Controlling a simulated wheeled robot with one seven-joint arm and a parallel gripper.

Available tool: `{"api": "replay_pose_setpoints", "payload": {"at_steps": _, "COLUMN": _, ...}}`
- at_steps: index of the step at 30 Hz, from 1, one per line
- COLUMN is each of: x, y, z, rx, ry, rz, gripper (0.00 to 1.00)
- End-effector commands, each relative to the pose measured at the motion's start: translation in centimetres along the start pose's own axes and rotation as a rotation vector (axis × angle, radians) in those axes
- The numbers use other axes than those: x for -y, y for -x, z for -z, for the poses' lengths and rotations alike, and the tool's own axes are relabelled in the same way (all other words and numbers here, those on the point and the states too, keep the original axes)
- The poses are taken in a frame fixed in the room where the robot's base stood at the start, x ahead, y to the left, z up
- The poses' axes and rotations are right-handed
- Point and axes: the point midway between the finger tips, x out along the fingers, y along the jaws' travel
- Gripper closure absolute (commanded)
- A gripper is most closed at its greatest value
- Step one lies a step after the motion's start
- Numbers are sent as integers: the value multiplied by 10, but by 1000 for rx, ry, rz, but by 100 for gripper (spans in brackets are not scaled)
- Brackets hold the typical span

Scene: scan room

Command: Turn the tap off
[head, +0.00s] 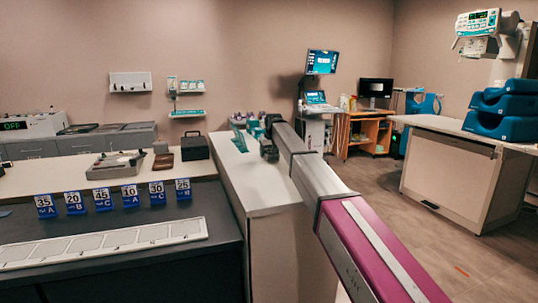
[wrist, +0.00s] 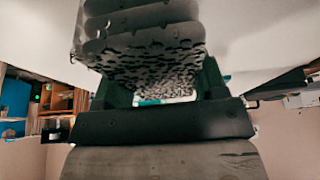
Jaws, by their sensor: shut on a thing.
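My gripper (wrist: 160,88) fills the middle of the wrist view, with a dark green finger on each side. It is shut on a dark, ribbed thing (wrist: 145,40) with a speckled face. I cannot tell whether this is part of the tap. In the head view, my arm reaches away to the far end of the white counter. The gripper there is small and mostly hidden by the arm. No tap can be clearly made out in either view.
The white counter (head: 240,180) runs along the left of my arm. The dark bench (head: 120,254) at left holds a white tray (head: 105,244) and several blue number cards (head: 102,199). A black box (head: 195,147) stands behind.

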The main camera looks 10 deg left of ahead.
Motion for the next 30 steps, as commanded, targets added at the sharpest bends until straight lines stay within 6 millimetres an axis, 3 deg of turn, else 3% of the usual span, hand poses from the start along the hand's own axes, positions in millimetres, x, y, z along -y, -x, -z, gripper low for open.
{"api": "replay_pose_setpoints", "payload": {"at_steps": 9, "x": 0, "y": 37, "z": 16, "rx": -2, "ry": 0, "rz": 0, "gripper": 62}}
{"api": "replay_pose_setpoints", "payload": {"at_steps": 21, "x": 62, "y": 84, "z": 0, "rx": -2, "ry": 2, "rz": 1, "gripper": 62}}
{"api": "replay_pose_setpoints", "payload": {"at_steps": 30, "x": 93, "y": 110, "z": -6, "rx": -1, "ry": 1, "rz": 0, "gripper": 62}}
